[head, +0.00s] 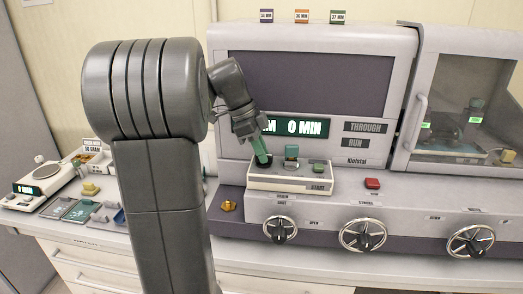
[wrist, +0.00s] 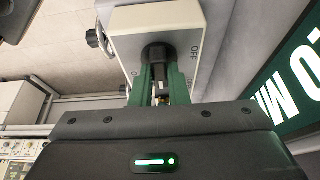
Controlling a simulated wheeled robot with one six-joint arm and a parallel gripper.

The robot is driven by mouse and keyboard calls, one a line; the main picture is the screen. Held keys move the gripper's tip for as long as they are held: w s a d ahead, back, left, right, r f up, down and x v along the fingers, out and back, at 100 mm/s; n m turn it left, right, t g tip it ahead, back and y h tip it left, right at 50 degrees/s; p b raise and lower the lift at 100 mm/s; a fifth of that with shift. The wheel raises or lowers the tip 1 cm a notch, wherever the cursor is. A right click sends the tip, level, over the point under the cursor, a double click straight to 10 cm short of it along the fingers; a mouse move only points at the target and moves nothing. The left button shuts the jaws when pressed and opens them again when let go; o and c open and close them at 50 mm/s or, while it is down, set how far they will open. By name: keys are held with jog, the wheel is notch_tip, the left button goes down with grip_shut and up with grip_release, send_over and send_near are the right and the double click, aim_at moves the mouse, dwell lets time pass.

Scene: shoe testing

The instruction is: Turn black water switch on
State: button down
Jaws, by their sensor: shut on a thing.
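The black water switch (wrist: 157,54) sits on a pale switch box (wrist: 126,22) in the wrist view. The box also shows in the head view (head: 262,183), where my gripper hides most of the switch. My gripper (wrist: 160,82) has its two green fingers closed around the black switch lever. The word OFF stands on the right side of the switch in the wrist view; the mark on the left is too small to read surely. In the head view my gripper (head: 262,159) comes down at a tilt on the left end of the box.
A teal switch (head: 292,151) and an olive switch (head: 319,168) stand right of my gripper on the same box. A display reading 0 MIN (head: 304,127) is close behind. A red button (head: 372,183) and handwheels (head: 280,229) are in front and right.

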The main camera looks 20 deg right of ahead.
dwell(0.4)
jog(key=c, duration=1.4)
grip_release()
jog(key=shift+r, duration=0.1)
jog(key=v, duration=1.3)
jog(key=shift+r, duration=0.3)
jog(key=shift+a+f, duration=0.1)
jog(key=x, duration=1.3)
jog(key=shift+f, duration=0.25)
